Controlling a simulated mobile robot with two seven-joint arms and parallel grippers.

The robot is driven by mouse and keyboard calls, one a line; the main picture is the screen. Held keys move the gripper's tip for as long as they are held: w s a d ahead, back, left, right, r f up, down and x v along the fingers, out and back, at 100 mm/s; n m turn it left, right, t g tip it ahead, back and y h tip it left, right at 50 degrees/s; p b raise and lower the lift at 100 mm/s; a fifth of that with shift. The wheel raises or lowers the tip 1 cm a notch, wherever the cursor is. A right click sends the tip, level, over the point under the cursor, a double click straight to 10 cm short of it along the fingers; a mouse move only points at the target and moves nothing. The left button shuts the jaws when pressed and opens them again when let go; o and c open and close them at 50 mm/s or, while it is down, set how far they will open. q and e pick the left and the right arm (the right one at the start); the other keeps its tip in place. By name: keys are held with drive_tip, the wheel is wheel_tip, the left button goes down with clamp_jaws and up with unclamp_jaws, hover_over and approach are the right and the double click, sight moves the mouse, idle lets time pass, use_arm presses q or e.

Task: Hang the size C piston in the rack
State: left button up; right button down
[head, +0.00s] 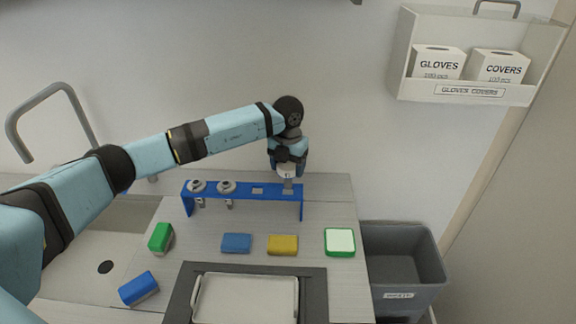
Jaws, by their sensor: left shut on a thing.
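The blue rack (243,191) stands at the back of the counter. Two grey pistons hang in its left slots, one at the far left (197,186) and another beside it (227,187). A third slot (257,191) looks empty. My left gripper (286,172) points down over the right end of the rack. It is shut on a small grey piston (288,185), which is at the rightmost slot. Whether this piston is seated or just above the slot is too small to tell. No size letter is readable. My right gripper is out of view.
In front of the rack lie a green block (160,237), blue blocks (236,243) (138,289), a yellow block (282,245) and a green-rimmed white block (340,242). A tray (246,297) is at the front. A grey bin (402,260) stands right; a wall holder (470,92) hangs above.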

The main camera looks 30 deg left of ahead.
sight(288, 183)
use_arm(q)
drive_tip(key=shift+f, duration=0.25)
drive_tip(key=shift+f, duration=0.1)
idle(0.3)
drive_tip(key=shift+f+b, duration=0.2)
drive_tip(key=shift+b, duration=0.15)
drive_tip(key=shift+f, duration=0.1)
drive_tip(key=shift+f+b, duration=0.8)
drive_tip(key=shift+f, duration=0.3)
drive_tip(key=shift+f, duration=0.15)
